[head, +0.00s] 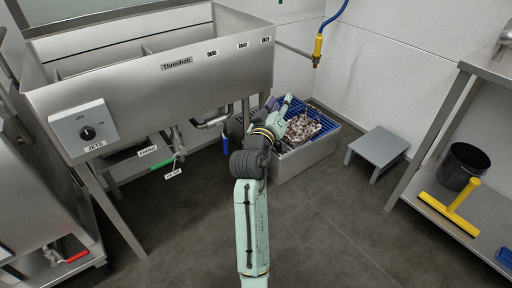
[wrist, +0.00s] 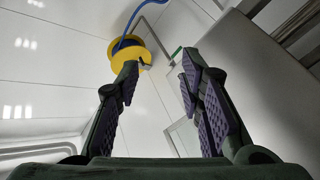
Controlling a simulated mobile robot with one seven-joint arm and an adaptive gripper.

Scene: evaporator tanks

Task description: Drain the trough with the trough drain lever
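The steel trough (head: 150,75) with a "Threnholt" label stands at the upper left of the head view. Under it, pipework carries a blue handle (head: 225,146) hanging downward, just left of my arm. A green handle (head: 161,165) sits further left, beside small hanging tags. I cannot tell from the tags which handle is the trough drain lever. My gripper (head: 282,103) is right of the blue handle, in front of a crate in the picture. In the wrist view my gripper (wrist: 159,68) is open, with nothing between its purple-padded fingers. No drain handle is clearly recognisable there.
A grey-blue crate (head: 308,157) with brownish contents stands behind my gripper. A grey step stool (head: 377,148) and a steel table with a black bucket (head: 462,166) are at right. A yellow fitting (head: 318,46) hangs on a blue hose. The middle floor is clear.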

